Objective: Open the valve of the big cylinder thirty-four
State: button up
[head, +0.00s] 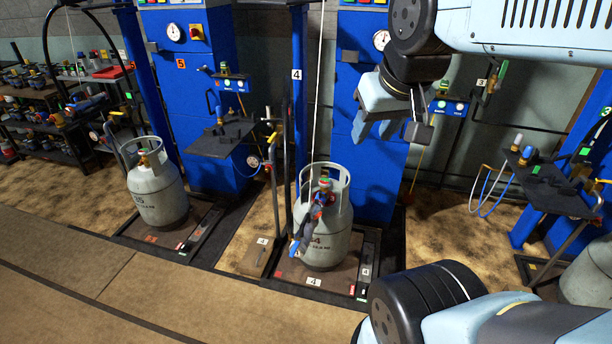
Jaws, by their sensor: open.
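The big grey cylinder (322,244) stands upright on the scale platform marked 4, in the lower middle of the head view. Its printed number is partly covered; a 4 shows. The valve (325,184) sits inside the open collar at its top, with red and green parts. A filling head with a blue handle (296,247) and dark body hangs at the collar's front and covers part of the valve and number. My gripper (391,131) is open and empty, above and to the right of the cylinder, apart from it.
Another grey cylinder (156,194) stands on the scale to the left. Blue columns (366,177) rise behind. A dark shelf (222,138) and a thin post (275,195) stand left of the cylinder. A loaded shelf (548,190) is at right. The front floor (150,290) is clear.

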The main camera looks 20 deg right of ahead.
aim_at(324, 182)
jog(key=u, duration=0.15)
jog(key=i, duration=0.9)
jog(key=z, duration=0.05)
